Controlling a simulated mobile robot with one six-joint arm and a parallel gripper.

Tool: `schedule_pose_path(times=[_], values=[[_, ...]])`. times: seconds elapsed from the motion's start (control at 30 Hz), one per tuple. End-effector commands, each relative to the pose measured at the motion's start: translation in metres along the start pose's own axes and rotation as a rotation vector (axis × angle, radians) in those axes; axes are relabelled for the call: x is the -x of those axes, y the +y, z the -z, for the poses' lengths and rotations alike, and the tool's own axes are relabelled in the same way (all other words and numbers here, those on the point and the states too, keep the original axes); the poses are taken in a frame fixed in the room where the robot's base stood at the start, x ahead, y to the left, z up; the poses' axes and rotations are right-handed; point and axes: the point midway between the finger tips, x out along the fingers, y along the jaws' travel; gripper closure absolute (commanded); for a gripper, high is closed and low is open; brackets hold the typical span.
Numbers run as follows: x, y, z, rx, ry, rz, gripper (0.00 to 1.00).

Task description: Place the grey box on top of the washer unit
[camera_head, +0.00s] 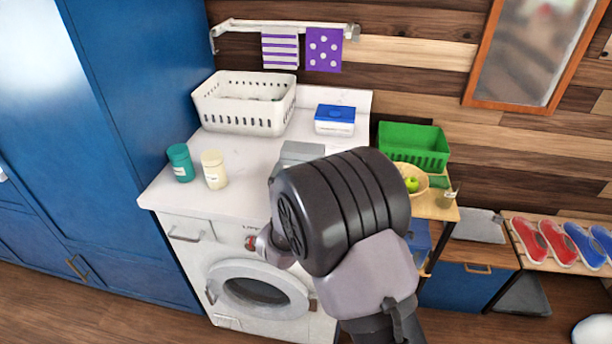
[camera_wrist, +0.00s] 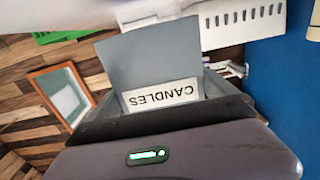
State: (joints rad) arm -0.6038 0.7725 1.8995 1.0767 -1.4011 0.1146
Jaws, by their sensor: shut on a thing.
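The grey box (camera_head: 301,151) shows in the head view just past my arm, over the middle of the white washer unit's top (camera_head: 245,175). Most of the box is hidden by my arm there. In the wrist view the grey box (camera_wrist: 150,55) fills the middle, with a white label reading CANDLES upside down. My gripper (camera_wrist: 165,115) is shut on the box. Its fingers are mostly hidden, and my arm covers it in the head view. I cannot tell whether the box touches the washer top or hangs above it.
On the washer top stand a white basket (camera_head: 245,105), a blue-and-white box (camera_head: 334,120), a teal jar (camera_head: 181,163) and a cream jar (camera_head: 214,170). A green basket (camera_head: 414,147) and a fruit bowl (camera_head: 412,178) are at right. A tall blue cabinet (camera_head: 110,120) borders the left.

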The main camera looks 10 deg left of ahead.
Motion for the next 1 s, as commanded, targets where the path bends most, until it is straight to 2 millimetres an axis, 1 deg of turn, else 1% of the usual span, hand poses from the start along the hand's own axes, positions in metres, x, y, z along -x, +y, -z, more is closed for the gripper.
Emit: schedule_pose_path(times=[0.03, 0.1, 0.2, 0.27, 0.4, 0.6, 0.77, 0.8, 1.0], values=[[-0.013, 0.007, -0.003, -0.001, 0.002, -0.004, 0.52], [-0.026, 0.013, -0.004, -0.001, 0.001, -0.002, 0.52], [-0.035, 0.017, -0.006, 0.001, 0.001, 0.0, 0.52], [-0.036, 0.017, -0.014, 0.002, -0.001, 0.001, 0.52], [-0.036, 0.017, -0.041, 0.002, -0.002, 0.001, 0.52], [-0.036, 0.017, -0.039, 0.001, 0.0, 0.001, 0.52], [-0.036, 0.016, -0.042, 0.0, 0.0, 0.001, 0.52], [-0.035, 0.017, -0.042, 0.0, -0.001, 0.001, 0.01], [-0.035, 0.016, -0.041, 0.0, -0.001, 0.001, 0.0]])
